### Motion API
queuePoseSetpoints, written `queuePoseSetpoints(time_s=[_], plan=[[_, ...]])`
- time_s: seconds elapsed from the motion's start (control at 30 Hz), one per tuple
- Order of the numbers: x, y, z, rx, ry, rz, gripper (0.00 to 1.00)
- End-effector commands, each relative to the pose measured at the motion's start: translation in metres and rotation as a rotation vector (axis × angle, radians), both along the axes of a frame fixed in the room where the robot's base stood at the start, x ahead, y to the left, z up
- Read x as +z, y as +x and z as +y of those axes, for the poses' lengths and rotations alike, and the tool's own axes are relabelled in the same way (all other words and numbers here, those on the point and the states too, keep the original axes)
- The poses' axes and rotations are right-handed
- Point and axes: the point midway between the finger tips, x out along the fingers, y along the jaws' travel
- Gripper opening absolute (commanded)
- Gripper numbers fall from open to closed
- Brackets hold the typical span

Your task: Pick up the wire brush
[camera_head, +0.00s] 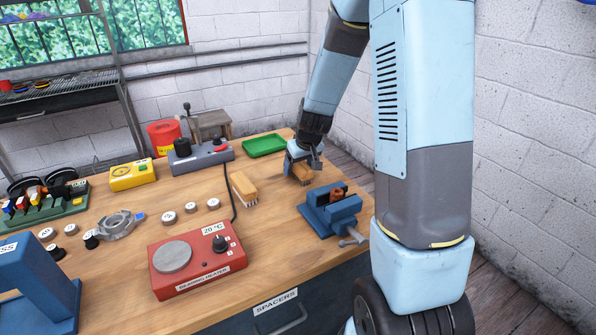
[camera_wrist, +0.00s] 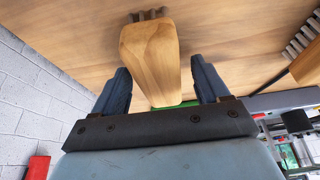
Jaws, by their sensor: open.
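Two brushes with wooden blocks lie on the workbench (camera_head: 285,225); I cannot tell from the pictures which one is the wire brush. One wooden brush (camera_head: 303,175) is under my gripper (camera_head: 302,158), behind the vise. In the wrist view this brush (camera_wrist: 150,55) shows its wooden block between the two dark fingers of my gripper (camera_wrist: 160,75), with some bristles at its far end. The fingers are open, with gaps on both sides of the block. The other brush (camera_head: 243,187), with pale bristles, lies to the left; it also shows at the right edge of the wrist view (camera_wrist: 308,68).
A blue vise (camera_head: 328,210) stands just in front of my gripper. A green tray (camera_head: 264,145) lies behind it to the left. A grey control box (camera_head: 201,156) and a red bearing heater (camera_head: 197,265) stand further left. A block wall is to the right.

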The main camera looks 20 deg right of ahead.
Motion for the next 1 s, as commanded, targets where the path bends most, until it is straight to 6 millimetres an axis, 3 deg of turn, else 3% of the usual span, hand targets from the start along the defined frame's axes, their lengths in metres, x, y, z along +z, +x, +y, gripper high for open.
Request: queuePoseSetpoints(time_s=[0.33, 1.0], plan=[[-0.0008, 0.0, 0.0, 0.0, 0.0, 0.0, 0.73], [-0.0006, 0.0002, 0.0002, 0.001, 0.0, -0.001, 0.1]])
